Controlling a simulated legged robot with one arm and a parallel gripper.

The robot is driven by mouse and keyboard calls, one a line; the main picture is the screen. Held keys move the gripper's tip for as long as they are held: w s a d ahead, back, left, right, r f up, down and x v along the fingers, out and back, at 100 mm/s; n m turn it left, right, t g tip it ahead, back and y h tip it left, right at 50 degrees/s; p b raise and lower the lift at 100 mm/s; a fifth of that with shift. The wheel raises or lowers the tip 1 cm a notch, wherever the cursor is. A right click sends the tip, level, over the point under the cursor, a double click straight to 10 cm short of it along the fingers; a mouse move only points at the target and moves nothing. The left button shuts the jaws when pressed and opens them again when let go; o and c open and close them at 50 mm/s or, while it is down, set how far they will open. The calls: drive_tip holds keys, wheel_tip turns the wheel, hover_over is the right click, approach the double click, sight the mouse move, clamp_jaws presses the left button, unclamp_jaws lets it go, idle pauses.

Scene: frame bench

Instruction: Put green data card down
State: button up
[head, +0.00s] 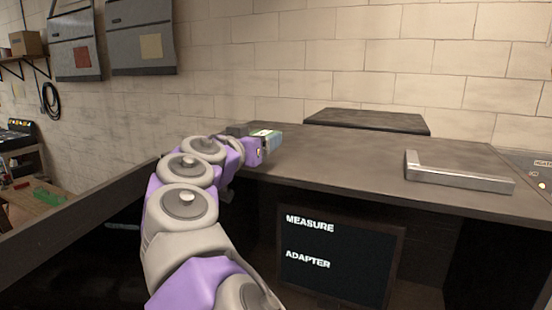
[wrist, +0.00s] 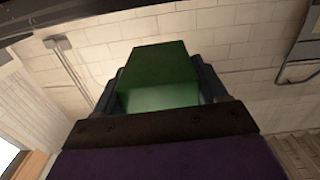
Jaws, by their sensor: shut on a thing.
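My gripper (head: 268,142) is at the end of my purple and grey arm, over the near left edge of the dark bench top (head: 330,165) in the head view. In the wrist view, the green data card (wrist: 160,68) is a green block between the two dark fingers of my gripper (wrist: 162,92), which is shut on it. In the head view the card is mostly hidden by the gripper. I cannot tell whether the card touches the bench.
A metal L-shaped bracket (head: 460,178) lies on the right of the bench. A dark flat box (head: 367,121) stands at the back against the block wall. A screen reading "MEASURE ADAPTER" (head: 335,255) is below the front edge. The bench middle is clear.

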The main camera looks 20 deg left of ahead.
sight(274, 167)
drive_tip(key=shift+w+d+f, duration=0.25)
drive_tip(key=shift+w+d, duration=0.45)
drive_tip(key=shift+d, duration=0.05)
drive_tip(key=shift+w+d, duration=0.2)
drive_tip(key=shift+w, duration=0.05)
drive_tip(key=shift+w+f, duration=0.15)
drive_tip(key=shift+w, duration=0.05)
drive_tip(key=shift+w+d, duration=0.15)
drive_tip(key=shift+d, duration=0.1)
drive_tip(key=f, duration=0.1)
drive_tip(key=d+f, duration=0.1)
drive_tip(key=f, duration=0.1)
drive_tip(key=shift+f, duration=0.1)
drive_tip(key=shift+a+f, duration=0.1)
drive_tip(key=shift+a+f, duration=0.1)
drive_tip(key=shift+a, duration=0.1)
